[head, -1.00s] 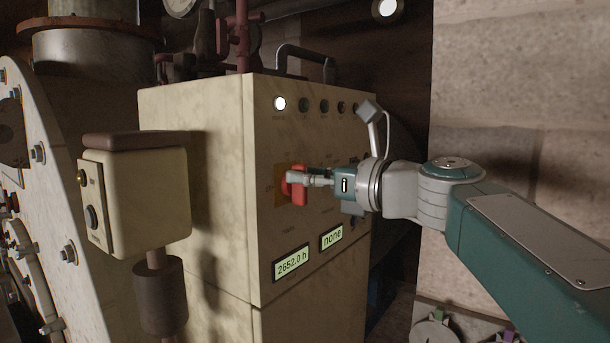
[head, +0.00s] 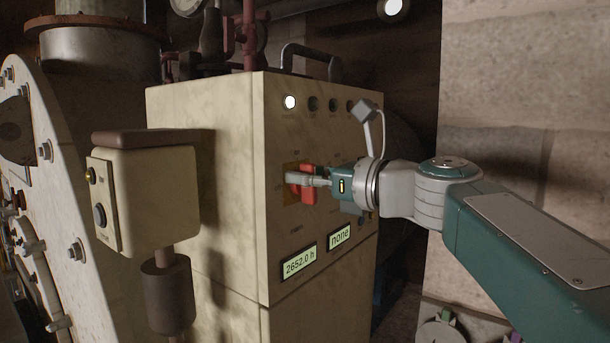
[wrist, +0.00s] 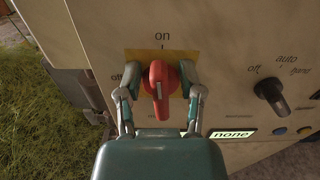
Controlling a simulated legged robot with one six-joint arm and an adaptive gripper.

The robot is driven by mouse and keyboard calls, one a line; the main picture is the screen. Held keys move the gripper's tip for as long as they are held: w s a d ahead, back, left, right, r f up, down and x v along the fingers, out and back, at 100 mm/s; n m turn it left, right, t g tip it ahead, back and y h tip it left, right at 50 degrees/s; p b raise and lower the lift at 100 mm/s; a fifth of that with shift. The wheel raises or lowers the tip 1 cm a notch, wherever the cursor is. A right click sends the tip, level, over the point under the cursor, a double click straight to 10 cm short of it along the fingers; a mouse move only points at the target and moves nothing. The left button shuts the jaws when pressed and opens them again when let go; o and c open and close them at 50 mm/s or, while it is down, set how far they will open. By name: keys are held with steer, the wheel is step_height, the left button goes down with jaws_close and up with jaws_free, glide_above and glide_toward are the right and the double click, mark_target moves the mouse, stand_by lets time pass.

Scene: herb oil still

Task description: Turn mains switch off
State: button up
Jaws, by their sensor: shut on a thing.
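The mains switch (head: 309,194) is a red rotary handle on a yellow plate on the front of the cream cabinet. In the wrist view the red handle (wrist: 159,86) stands upright, in line with the "on" label above it; a partly covered label is at the plate's left. My gripper (head: 303,179) is at the switch, its fingers on either side of the red handle. It is shut on it, as the wrist view of the gripper (wrist: 160,72) also shows. The fingers hide part of the handle in the head view.
The cabinet (head: 210,200) has one lit white lamp (head: 290,102) and displays reading "2652.0 h" (head: 299,262) and "none" (head: 340,237). A black off/auto/hand selector (wrist: 271,94) sits right of the switch. A cream control box (head: 150,195) on a post stands at left.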

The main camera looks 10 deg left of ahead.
steer(key=n, duration=0.5)
steer(key=shift+s+f, duration=0.25)
steer(key=shift+s, duration=0.05)
steer(key=n, duration=0.3)
steer(key=shift+s+a+f+n, duration=0.1)
steer(key=shift+s+f+n, duration=0.1)
steer(key=shift+n, duration=0.1)
jaws_close()
steer(key=shift+s+f+n, duration=0.1)
steer(key=shift+f+n, duration=0.1)
steer(key=shift+n, duration=1.25)
steer(key=shift+s+f+n, duration=0.1)
steer(key=shift+f+n, duration=0.05)
steer(key=shift+n, duration=1.35)
steer(key=shift+s+f+n, duration=0.1)
steer(key=shift+f+n, duration=0.1)
steer(key=shift+n, duration=1.25)
